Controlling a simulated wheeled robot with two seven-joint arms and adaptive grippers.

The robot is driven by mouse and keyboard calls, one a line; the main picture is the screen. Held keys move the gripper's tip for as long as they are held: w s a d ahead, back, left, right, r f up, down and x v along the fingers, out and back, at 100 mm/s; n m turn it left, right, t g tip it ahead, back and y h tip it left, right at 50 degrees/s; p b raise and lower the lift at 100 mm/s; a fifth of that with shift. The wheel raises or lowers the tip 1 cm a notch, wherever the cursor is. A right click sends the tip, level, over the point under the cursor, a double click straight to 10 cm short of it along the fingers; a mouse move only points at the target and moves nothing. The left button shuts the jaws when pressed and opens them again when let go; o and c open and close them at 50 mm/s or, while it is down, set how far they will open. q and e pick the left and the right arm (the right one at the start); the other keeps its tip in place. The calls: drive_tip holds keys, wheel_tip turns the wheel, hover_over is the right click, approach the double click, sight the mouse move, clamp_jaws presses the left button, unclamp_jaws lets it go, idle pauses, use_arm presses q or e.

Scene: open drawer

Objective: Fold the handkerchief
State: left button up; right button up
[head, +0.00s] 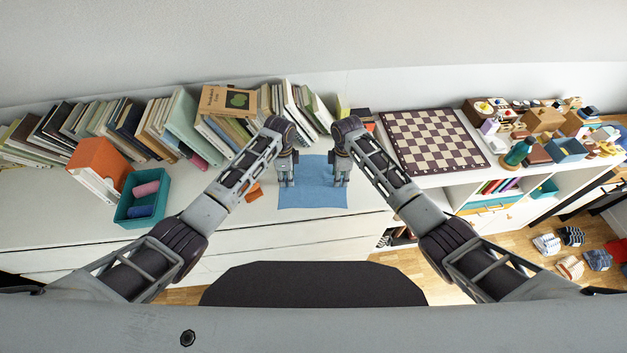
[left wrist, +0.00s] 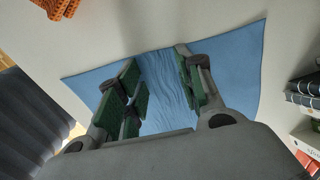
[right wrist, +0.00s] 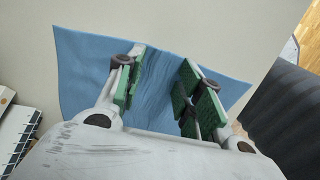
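The blue handkerchief (head: 312,195) lies on the white top of the drawer unit, spread out, with its front edge near the unit's front edge. My left gripper (head: 287,182) points down over its left part, and my right gripper (head: 341,181) over its right part. In the left wrist view the fingers (left wrist: 160,72) stand apart, with wrinkled cloth showing between them. In the right wrist view the fingers (right wrist: 163,70) are also apart, with fine wrinkles in the cloth between them. I cannot tell whether the fingertips touch the cloth.
An orange knitted piece (head: 254,191) lies left of the cloth. A teal box (head: 143,211) with rolled items stands further left. Rows of books (head: 150,125) line the wall behind. A chessboard (head: 433,140) lies to the right. Little free surface surrounds the cloth.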

use_arm(q)
drive_tip(key=shift+f, duration=0.15)
clamp_jaws()
use_arm(e)
drive_tip(key=shift+f, duration=0.15)
clamp_jaws()
use_arm(q)
drive_tip(key=shift+s, duration=0.1)
use_arm(e)
drive_tip(key=shift+s, duration=0.1)
use_arm(q)
drive_tip(key=shift+f, duration=0.1)
drive_tip(key=shift+r, duration=0.2)
